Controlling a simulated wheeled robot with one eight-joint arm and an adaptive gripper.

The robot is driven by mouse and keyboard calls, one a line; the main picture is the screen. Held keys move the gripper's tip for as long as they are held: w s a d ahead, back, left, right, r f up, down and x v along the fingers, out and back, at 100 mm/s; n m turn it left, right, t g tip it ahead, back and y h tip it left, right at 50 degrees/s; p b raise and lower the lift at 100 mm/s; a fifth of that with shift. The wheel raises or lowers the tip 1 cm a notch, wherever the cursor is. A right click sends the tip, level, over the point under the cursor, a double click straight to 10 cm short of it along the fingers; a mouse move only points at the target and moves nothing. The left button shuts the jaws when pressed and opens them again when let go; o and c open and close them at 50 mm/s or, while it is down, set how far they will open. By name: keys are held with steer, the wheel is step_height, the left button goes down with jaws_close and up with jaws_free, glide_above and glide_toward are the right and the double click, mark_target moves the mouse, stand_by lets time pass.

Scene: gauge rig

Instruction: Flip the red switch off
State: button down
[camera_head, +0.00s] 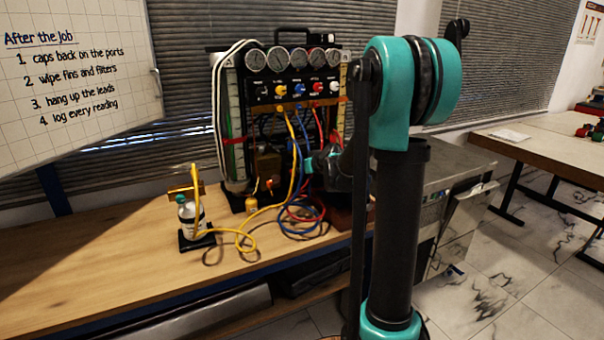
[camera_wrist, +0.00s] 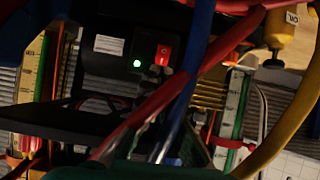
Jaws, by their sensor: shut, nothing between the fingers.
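The red switch (camera_wrist: 163,54) shows in the wrist view on a dark panel, beside a lit green lamp (camera_wrist: 137,64) and a pale label. My gripper (camera_wrist: 164,76) is shut and empty, its grey fingertips close to the switch's lower edge in the picture. I cannot tell whether they touch it. Red and blue hoses cross in front of the fingers and hide part of them. In the head view my gripper (camera_head: 312,163) is at the front of the gauge rig (camera_head: 296,90), among the hoses; the red switch cannot be made out there.
Yellow (camera_head: 294,150), blue and red hoses hang from the rig and loop onto the wooden bench (camera_head: 110,240). A small bottle (camera_head: 190,215) on a dark base stands to the left. The bench's left part is clear. A grey cabinet (camera_head: 450,175) stands at the right.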

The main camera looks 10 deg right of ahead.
steer(key=v, duration=0.8)
steer(key=shift+r, duration=0.4)
steer(key=shift+w, duration=0.15)
